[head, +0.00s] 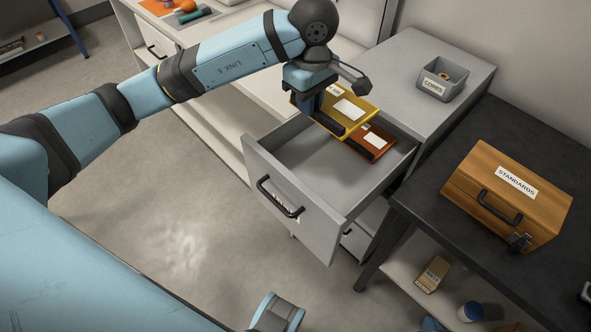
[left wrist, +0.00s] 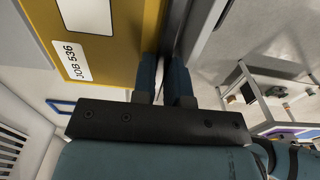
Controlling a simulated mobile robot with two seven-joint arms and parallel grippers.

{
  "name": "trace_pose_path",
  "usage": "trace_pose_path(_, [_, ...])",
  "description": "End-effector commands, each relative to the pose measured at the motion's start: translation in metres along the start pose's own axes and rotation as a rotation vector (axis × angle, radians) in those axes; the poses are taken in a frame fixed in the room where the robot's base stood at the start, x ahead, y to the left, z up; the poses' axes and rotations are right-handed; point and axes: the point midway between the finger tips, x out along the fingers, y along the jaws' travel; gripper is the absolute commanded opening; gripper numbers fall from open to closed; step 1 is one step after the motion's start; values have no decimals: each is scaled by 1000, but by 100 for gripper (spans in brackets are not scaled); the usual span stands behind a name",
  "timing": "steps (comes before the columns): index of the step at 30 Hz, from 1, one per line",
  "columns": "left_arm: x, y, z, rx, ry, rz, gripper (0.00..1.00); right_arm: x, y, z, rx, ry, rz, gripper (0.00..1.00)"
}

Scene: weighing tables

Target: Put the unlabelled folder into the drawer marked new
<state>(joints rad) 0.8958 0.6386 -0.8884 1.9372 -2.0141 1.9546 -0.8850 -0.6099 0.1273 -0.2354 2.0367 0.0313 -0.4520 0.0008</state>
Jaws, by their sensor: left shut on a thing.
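My left gripper (head: 322,118) is shut on a yellow folder (head: 364,117) and holds it by an edge over the open grey drawer (head: 318,176). The folder has a white label; in the left wrist view the folder (left wrist: 115,68) reads JOB 536. The left gripper's fingers (left wrist: 164,78) are close together there. A red-brown folder (head: 380,144) with a pale label lies in the back of the drawer, partly hidden by the yellow one. The drawer front (head: 312,232) has a tag behind its black handle that I cannot read. My right gripper is not in view.
A grey bin marked CORES (head: 443,80) stands on the grey cabinet top. A wooden case marked STANDARDS (head: 511,195) sits on the dark table (head: 415,192) to the right. A small box and jars are on its lower shelf.

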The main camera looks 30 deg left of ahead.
Motion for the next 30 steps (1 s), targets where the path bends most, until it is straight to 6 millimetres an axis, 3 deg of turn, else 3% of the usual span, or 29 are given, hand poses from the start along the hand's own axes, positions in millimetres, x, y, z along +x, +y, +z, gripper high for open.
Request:
trace_pose_path(5, [11, -2, 11, 8, -7, 3, 0, 2, 0, 0, 5, 4, 0, 0])
trace_pose_path(8, [28, -3, 12, 7, -8, 2, 0, 2, 0, -1, 5, 4, 0, 0])
trace_pose_path(21, [141, -3, 13, 7, -8, 1, 0, 2, 2, -2, 2, 4, 4, 0])
trace_pose_path(30, [169, -2, 12, 7, -8, 4, 0, 2, 1, 0, 2, 2, 2, 0])
